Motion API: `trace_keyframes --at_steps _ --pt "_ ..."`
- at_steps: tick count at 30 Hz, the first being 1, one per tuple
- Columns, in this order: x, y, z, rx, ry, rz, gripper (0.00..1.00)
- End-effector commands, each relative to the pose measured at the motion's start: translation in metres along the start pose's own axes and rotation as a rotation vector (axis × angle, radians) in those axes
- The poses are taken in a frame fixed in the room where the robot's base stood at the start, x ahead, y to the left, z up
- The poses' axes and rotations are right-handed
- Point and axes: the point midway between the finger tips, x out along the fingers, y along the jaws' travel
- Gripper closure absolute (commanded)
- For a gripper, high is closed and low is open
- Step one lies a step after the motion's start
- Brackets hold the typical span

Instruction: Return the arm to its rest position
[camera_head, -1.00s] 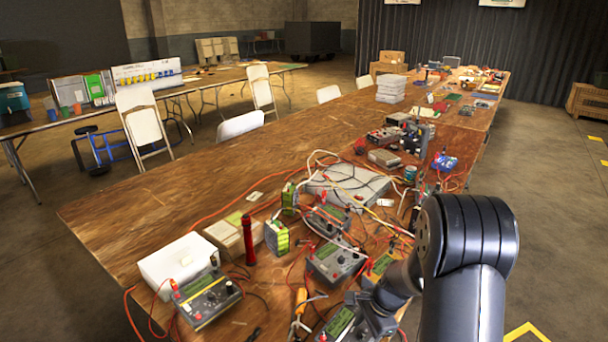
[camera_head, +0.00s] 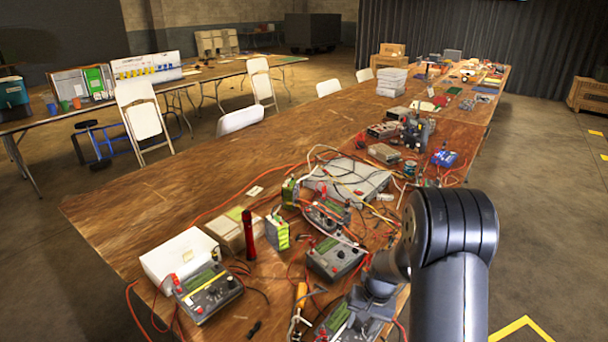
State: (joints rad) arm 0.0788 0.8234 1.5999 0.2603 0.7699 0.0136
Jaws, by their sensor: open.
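My arm (camera_head: 452,235) comes up from the bottom right of the head view and bends at a dark, ribbed joint. Its lower part reaches left and down over the near right edge of the cluttered table. My gripper (camera_head: 372,300) is at the end of it, low and partly hidden by the arm, and is open. It is above or beside a grey meter (camera_head: 348,322) at the table's front; whether they touch cannot be told. Nothing is seen held in it.
The long wooden table (camera_head: 150,200) holds several meters, wires, a white box (camera_head: 178,255), a red flashlight (camera_head: 247,235) and a grey power unit (camera_head: 350,182). Its left side is mostly bare. White folding chairs (camera_head: 145,115) stand behind. The floor (camera_head: 550,210) on the right is clear.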

Motion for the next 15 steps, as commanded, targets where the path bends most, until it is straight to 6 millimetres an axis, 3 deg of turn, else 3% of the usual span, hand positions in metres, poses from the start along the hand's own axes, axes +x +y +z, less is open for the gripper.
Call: trace_keyframes --at_steps 15 --pt "-0.002 -0.0016 0.0007 -0.462 -0.001 0.065 0.59"
